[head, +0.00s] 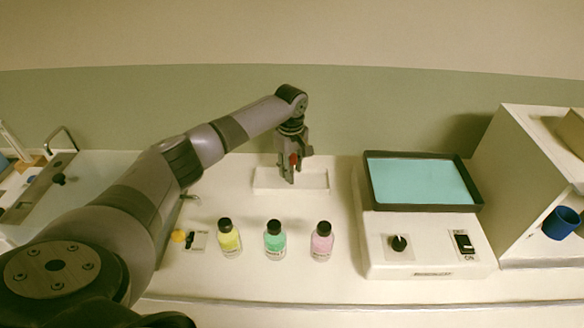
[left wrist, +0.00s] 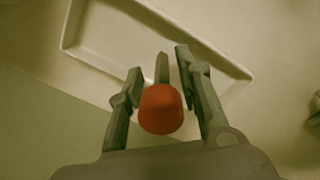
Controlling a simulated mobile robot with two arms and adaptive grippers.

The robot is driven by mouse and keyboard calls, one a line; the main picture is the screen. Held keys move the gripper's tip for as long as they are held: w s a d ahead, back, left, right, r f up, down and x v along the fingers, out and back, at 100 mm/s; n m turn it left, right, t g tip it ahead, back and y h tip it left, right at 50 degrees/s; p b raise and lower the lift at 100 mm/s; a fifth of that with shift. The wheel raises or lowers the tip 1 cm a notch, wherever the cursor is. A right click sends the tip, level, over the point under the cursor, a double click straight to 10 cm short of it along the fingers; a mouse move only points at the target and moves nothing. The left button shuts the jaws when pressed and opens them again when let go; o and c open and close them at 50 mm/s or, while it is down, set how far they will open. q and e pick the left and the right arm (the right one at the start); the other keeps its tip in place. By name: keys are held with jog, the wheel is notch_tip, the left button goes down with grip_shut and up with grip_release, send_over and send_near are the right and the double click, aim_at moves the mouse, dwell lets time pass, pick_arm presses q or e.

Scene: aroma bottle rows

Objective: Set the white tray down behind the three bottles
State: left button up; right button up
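The white tray (head: 316,181) lies on the white counter behind the three bottles, close to the back wall. The bottles stand upright in a row with dark caps: yellow (head: 229,239), green (head: 275,242) and pink (head: 321,244). My left gripper (head: 291,177) points down over the tray and hides its middle. In the left wrist view, the gripper (left wrist: 159,62) has its fingers apart with a red part between them. The tray (left wrist: 105,62) shows beyond the fingertips; I cannot tell whether they touch its rim. My right gripper is not in view.
A device with a teal screen (head: 418,182) stands right of the tray. A white cabinet (head: 520,165) with a blue cup (head: 560,222) is farther right. A sink area (head: 50,190) is at left. Counter between tray and bottles is clear.

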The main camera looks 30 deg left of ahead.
pick_arm(q)
notch_tip(320, 180, up, 12)
jog(key=shift+s+r+b, duration=0.1)
jog(key=shift+s+b, duration=0.05)
jog(key=shift+b, duration=0.25)
dwell(0.6)
